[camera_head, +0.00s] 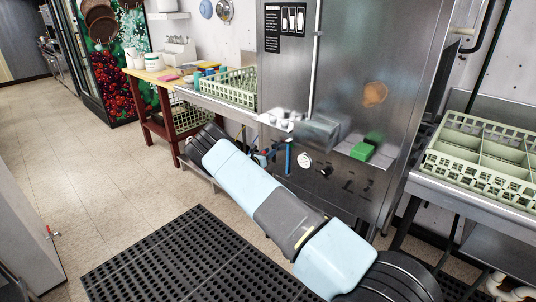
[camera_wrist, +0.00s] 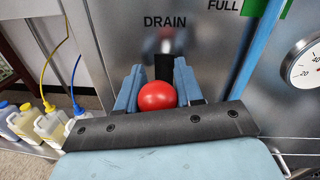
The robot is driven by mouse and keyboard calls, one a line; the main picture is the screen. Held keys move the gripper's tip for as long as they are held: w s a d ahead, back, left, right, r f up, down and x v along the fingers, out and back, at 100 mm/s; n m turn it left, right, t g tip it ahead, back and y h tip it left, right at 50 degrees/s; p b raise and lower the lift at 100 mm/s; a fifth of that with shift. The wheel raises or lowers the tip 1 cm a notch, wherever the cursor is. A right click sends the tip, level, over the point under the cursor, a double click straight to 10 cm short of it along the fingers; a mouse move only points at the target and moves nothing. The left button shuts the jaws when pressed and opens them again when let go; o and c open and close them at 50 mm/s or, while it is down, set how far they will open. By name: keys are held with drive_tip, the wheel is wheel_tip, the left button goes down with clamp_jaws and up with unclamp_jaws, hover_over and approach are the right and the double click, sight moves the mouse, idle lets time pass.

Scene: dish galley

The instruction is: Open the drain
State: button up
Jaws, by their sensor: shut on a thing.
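The drain control is a red ball knob (camera_wrist: 158,96) on a dark stem, below the word DRAIN on the steel machine front (camera_wrist: 205,60). In the wrist view my gripper (camera_wrist: 158,90) has its two blue fingers on either side of the knob, shut on it. The stem's far end is blurred against the steel, so its exact angle is hard to tell. In the head view my arm reaches up and left along the steel dish machine (camera_head: 340,100), and the knob is too small there to make out clearly.
A round gauge (camera_wrist: 305,60) and a blue vertical bar (camera_wrist: 250,60) are right of the knob. Several jugs (camera_wrist: 50,128) with yellow and blue tubes stand at left. A green rack (camera_head: 480,155) sits on the right counter. A black mat (camera_head: 195,260) lies on the floor.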

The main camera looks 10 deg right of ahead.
clamp_jaws()
